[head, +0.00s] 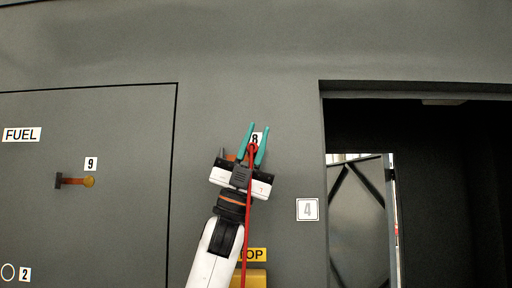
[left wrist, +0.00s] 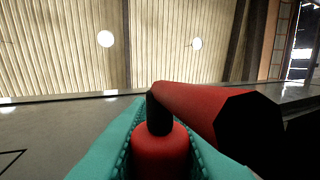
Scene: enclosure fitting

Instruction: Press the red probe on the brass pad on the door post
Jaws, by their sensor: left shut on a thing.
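My left gripper (head: 258,128), with teal fingers, is raised in front of the grey door post and shut on the red probe (head: 253,149). A red cable (head: 247,225) hangs from the probe down past my arm. In the left wrist view the red probe (left wrist: 160,152) sits between the teal fingers, with a black section above its red part. A thick red cylinder with a black end (left wrist: 205,105) juts out beside it. I cannot make out the brass pad there. Contact cannot be judged. My right gripper is not in view.
The FUEL panel (head: 110,230) is at left, with a brass disc (head: 88,182) on an orange strap under label 9. A dark doorway (head: 440,150) opens at right. A yellow box (head: 255,279) is below my arm.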

